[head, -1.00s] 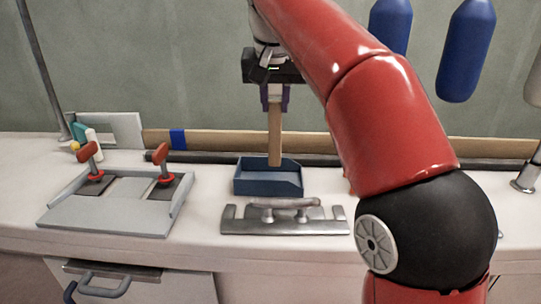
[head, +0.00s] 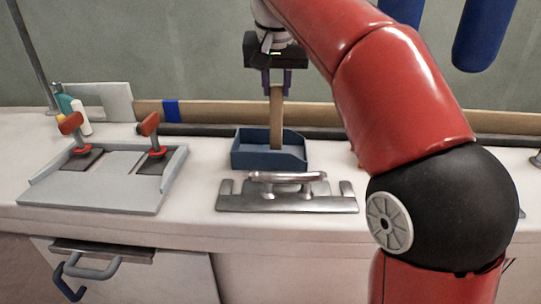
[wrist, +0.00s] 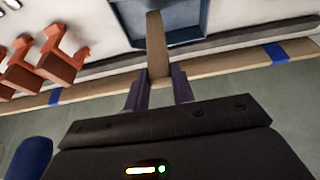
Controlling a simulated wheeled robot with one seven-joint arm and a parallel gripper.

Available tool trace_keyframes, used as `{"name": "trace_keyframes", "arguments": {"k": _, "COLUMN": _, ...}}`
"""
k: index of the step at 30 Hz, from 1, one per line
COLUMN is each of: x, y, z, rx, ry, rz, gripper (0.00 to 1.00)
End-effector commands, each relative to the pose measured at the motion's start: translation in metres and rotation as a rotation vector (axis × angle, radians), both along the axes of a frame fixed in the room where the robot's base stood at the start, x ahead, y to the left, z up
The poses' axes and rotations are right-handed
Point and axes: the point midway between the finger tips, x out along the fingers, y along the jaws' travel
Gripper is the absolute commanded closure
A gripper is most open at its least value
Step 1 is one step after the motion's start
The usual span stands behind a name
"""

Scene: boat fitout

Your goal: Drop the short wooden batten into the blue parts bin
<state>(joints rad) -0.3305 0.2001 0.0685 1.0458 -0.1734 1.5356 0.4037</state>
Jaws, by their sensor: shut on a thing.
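The short wooden batten (head: 276,115) hangs upright from my gripper (head: 277,80), which is shut on its upper end. In the head view the batten's lower end overlaps the blue parts bin (head: 267,160), and it seems to be over or just inside the bin; the exact height is hard to tell. In the wrist view the batten (wrist: 156,45) runs from between the fingers (wrist: 158,92) toward the blue bin (wrist: 186,38), with its far end against the bin's interior.
A metal handled tool (head: 287,193) lies just in front of the bin. A grey clamping jig (head: 100,185) with red-handled clamps stands to the left. A long wooden strip (head: 215,113) with blue bands runs along the back wall. Blue cylinders (head: 483,35) hang at upper right.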

Motion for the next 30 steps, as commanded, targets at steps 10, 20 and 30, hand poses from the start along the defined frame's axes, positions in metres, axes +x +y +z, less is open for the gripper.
{"name": "trace_keyframes", "arguments": {"k": 10, "x": 0.000, "y": 0.000, "z": 0.000, "rx": 0.000, "ry": 0.000, "rz": 0.000, "gripper": 0.62}}
{"name": "trace_keyframes", "arguments": {"k": 20, "x": 0.000, "y": 0.000, "z": 0.000, "rx": 0.000, "ry": 0.001, "rz": 0.000, "gripper": 0.50}}
{"name": "trace_keyframes", "arguments": {"k": 30, "x": -0.015, "y": 0.001, "z": 0.042, "rx": 0.000, "ry": -0.002, "rz": 0.000, "gripper": 0.50}}
